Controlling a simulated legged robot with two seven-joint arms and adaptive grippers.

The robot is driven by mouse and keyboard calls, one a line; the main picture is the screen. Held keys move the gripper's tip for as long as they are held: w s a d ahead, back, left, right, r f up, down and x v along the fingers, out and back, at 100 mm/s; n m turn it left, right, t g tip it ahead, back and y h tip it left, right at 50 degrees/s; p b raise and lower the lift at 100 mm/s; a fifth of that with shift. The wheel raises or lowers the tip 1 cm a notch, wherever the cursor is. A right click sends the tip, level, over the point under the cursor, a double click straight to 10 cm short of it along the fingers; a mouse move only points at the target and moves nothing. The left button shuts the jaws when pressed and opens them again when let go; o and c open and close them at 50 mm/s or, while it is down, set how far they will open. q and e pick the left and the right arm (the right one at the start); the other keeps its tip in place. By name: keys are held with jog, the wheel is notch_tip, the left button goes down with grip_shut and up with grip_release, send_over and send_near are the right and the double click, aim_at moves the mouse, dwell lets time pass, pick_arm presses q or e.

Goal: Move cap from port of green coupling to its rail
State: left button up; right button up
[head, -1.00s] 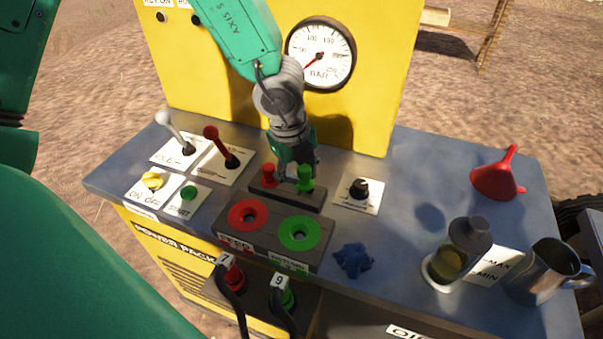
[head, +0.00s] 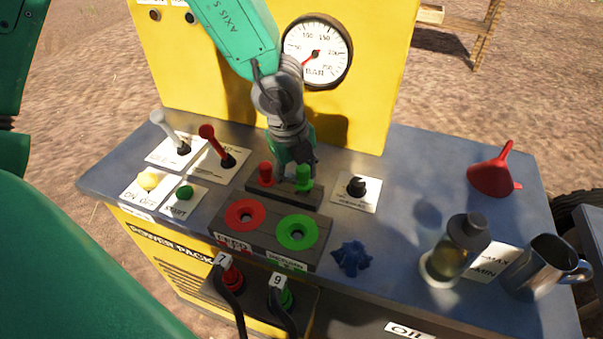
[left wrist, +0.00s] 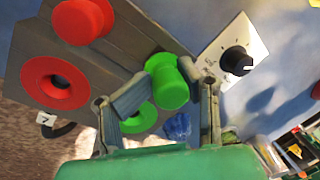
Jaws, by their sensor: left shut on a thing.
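The green cap (head: 303,180) stands upright at the right end of the dark rail (head: 283,196), beside the red cap (head: 266,174). I cannot tell whether it is fully seated. My left gripper (head: 302,168) reaches down from above and is shut on the green cap. The left wrist view shows the green cap (left wrist: 168,85) between the two fingers. The green coupling (head: 298,232) is uncapped, with its port open, in front of the rail. In the left wrist view the coupling (left wrist: 138,119) is partly hidden by a finger and the cap. My right gripper is not in view.
The red coupling (head: 246,214) sits left of the green one. A black knob (head: 356,187) stands right of the rail, and a red lever (head: 214,143) left. A blue crumpled rag (head: 351,257) lies in front right. Yellow panel (head: 220,75) rises behind.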

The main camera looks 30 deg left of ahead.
pick_arm(q)
jog(key=shift+d+f, duration=0.1)
jog(key=shift+f, duration=0.2)
jog(key=shift+a+f+b, duration=0.15)
jog(key=shift+a+b, duration=0.05)
jog(key=shift+b, duration=0.15)
jog(key=shift+a+f, duration=0.1)
jog(key=shift+a, duration=0.2)
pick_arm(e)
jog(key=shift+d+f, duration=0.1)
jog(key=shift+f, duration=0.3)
pick_arm(q)
jog(key=shift+d, duration=0.3)
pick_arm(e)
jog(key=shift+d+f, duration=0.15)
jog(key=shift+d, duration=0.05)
pick_arm(q)
jog(key=shift+d+f+b, duration=0.15)
jog(key=shift+b, duration=0.2)
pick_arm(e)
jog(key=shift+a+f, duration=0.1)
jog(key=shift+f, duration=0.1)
pick_arm(q)
jog(key=shift+f, duration=0.3)
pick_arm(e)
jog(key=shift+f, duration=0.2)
pick_arm(q)
jog(key=o, duration=1.9)
